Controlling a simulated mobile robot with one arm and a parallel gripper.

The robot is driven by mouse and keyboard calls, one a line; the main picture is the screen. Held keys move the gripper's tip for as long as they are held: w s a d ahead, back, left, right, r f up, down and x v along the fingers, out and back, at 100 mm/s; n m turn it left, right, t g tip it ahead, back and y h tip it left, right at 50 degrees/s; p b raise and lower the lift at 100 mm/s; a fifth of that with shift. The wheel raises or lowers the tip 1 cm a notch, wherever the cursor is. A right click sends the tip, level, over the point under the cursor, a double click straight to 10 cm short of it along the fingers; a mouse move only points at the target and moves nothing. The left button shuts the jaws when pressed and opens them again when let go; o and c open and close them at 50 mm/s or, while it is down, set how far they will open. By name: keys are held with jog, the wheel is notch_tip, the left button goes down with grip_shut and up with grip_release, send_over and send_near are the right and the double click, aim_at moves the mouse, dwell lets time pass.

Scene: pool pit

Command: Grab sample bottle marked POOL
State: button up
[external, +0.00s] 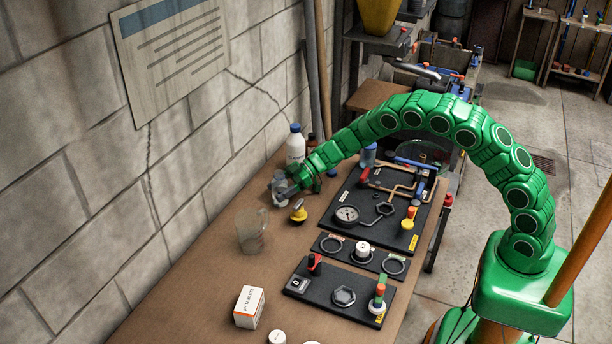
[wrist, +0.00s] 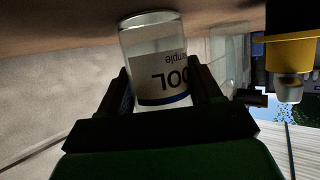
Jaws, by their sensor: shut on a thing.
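The sample bottle (wrist: 152,45) is clear, with a white label that reads "POOL" and "sample" upside down in the wrist view. My gripper (wrist: 161,82) is shut on it, one dark finger on each side of the labelled part. In the external view my gripper (external: 281,186) is over the wall side of the bench, behind the yellow-topped item. The bottle is small and partly hidden there. I cannot tell whether its base touches the bench.
A yellow and black item (external: 298,211) stands close to my gripper. A clear beaker (external: 250,233) is nearer the camera, and a white bottle with a blue cap (external: 295,149) is behind. Black panels with a gauge (external: 346,214) fill the right side. A white box (external: 248,308) stands in front.

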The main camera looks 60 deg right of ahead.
aim_at(279, 183)
jog(key=shift+r, duration=0.15)
jog(key=shift+r, duration=1.35)
jog(key=s+d+r, duration=0.1)
jog(key=s+r, duration=0.9)
jog(key=s, duration=0.3)
jog(key=shift+s+d, duration=0.2)
jog(key=shift+s, duration=0.1)
